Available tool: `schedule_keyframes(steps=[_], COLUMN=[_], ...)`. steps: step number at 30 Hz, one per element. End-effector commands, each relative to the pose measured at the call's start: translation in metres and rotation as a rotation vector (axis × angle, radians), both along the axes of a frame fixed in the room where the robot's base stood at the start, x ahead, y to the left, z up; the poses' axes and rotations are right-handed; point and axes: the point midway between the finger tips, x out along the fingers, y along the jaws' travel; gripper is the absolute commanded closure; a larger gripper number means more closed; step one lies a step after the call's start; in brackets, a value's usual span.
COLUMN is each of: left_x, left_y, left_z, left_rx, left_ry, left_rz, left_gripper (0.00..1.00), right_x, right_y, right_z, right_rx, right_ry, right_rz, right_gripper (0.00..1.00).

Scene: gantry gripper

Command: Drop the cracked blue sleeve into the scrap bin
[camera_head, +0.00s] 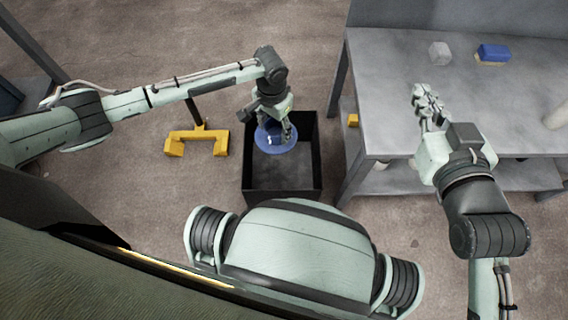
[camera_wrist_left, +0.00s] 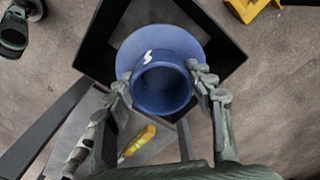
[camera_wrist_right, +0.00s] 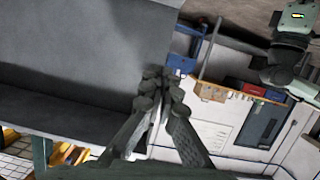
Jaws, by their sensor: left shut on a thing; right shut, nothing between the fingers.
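The blue sleeve (camera_head: 270,140) is a round tube with a wide flange. A white jagged mark shows on it in the left wrist view (camera_wrist_left: 147,57). My left gripper (camera_head: 287,130) is shut on the sleeve, with a finger on each side of the tube. The scrap bin (camera_head: 256,185) is a dark open box on the floor. The sleeve hangs over the bin's far part; its exact height against the rim is hard to tell. My right gripper (camera_head: 420,97) is shut and empty above the bench; its fingers meet in the right wrist view (camera_wrist_right: 165,82).
The grey bench (camera_head: 390,75) stands right of the bin, its leg close to the bin's wall. On it are a pale cube (camera_head: 439,53), a blue block-like item (camera_head: 493,53) and a white cylinder (camera_head: 558,116). A yellow stand (camera_head: 198,141) is on the floor left of the bin.

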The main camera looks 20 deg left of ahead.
Motion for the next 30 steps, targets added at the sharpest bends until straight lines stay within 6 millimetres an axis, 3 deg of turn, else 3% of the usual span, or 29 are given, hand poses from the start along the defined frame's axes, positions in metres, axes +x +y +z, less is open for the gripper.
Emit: schedule_keyframes(steps=[14, 24, 30], left_x=[0.001, 0.001, 0.001], left_y=[0.000, 0.000, 0.000], left_z=[-0.012, -0.020, -0.022], left_rx=[0.001, 0.001, 0.000], left_ry=[-0.001, -0.001, -0.001], left_rz=[0.000, 0.000, 0.001], left_gripper=[0.83, 0.83, 0.83], right_x=[0.003, -0.009, -0.016], right_y=[0.032, 0.045, 0.047], right_z=[0.065, 0.111, 0.128], right_rx=[0.138, 0.239, 0.278], right_ry=[-0.307, -0.519, -0.598], right_rz=[0.061, 0.092, 0.101], right_gripper=[1.00, 1.00, 1.00])
